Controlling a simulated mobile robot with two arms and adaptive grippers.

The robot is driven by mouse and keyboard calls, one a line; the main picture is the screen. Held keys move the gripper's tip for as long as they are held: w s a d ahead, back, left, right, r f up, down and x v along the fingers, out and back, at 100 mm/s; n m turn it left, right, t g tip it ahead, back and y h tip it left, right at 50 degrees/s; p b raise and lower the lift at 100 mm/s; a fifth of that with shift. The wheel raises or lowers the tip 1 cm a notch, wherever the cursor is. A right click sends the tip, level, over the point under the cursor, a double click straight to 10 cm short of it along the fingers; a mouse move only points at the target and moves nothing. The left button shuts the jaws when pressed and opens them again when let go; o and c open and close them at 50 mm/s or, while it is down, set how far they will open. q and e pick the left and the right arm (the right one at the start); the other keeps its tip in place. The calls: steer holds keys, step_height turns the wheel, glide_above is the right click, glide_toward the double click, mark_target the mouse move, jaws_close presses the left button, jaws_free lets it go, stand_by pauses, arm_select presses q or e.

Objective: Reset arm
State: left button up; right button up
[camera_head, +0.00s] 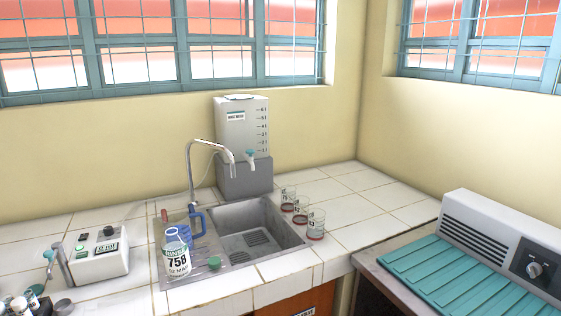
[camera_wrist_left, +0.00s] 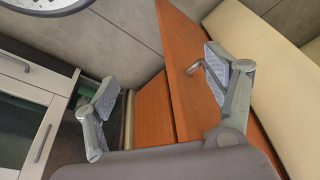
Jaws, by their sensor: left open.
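My left gripper (camera_wrist_left: 158,84) shows in the left wrist view with its two grey padded fingers spread wide apart. Nothing is between the fingers. An orange cabinet door (camera_wrist_left: 178,62) with a metal handle lies behind them in that view. Neither of my grippers shows in the head view. My right gripper is in no view.
A tiled counter (camera_head: 345,203) holds a sink (camera_head: 255,238), a white water tank (camera_head: 241,130), a labelled bottle (camera_head: 175,262), several glass beakers (camera_head: 316,224) and a white device (camera_head: 98,253). A teal-topped bench (camera_head: 440,275) with a grey-white machine (camera_head: 500,240) stands at right.

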arm_select(q)
steer(key=s+f, duration=0.3)
steer(key=f, duration=1)
steer(key=s+a+f+g, duration=0.2)
steer(key=s+a+f, duration=0.1)
steer(key=s+f, duration=1.3)
steer(key=shift+s+a, duration=0.2)
steer(key=shift+s, duration=0.25)
